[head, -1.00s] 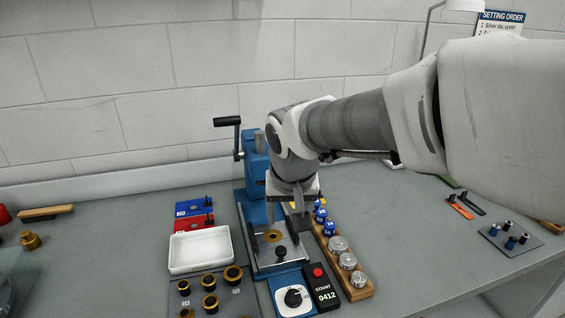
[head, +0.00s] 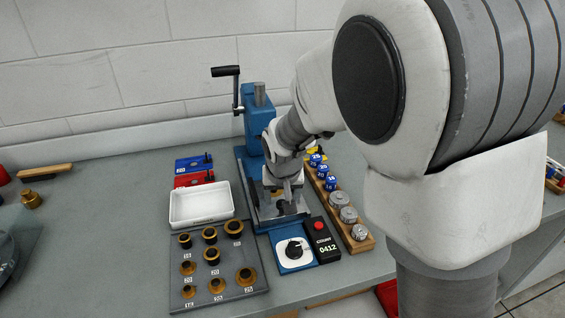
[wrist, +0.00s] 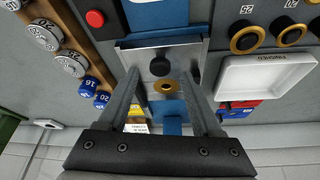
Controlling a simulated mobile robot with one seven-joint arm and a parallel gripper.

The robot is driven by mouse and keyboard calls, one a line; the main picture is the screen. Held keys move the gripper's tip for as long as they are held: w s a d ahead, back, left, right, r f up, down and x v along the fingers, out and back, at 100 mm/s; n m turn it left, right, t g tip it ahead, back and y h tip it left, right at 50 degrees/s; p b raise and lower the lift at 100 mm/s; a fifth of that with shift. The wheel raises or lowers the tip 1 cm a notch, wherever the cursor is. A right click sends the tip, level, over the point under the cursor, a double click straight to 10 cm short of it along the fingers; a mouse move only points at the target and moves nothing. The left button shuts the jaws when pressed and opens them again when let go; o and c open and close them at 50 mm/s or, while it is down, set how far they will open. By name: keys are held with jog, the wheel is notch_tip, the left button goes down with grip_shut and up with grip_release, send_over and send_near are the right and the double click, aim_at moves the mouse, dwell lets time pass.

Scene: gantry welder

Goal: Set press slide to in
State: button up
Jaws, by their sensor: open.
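The blue press (head: 255,128) stands on the bench with a black crank handle at its top. Its slide, a silver metal plate (head: 290,208), lies at the front of the press base, forward of the column. In the wrist view the slide (wrist: 150,54) carries a black knob (wrist: 160,67) and a brass ring (wrist: 167,87). My gripper (wrist: 163,75) is open above the slide, one finger on each side of the knob and ring in the picture. Contact cannot be told.
A white tray (head: 200,221) and a grey board of brass dies (head: 238,292) stand to the left. A wooden rack (head: 362,245) of blue and silver pieces runs close along the right.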

jog(key=shift+x, duration=1)
grip_shut()
dwell(0.8)
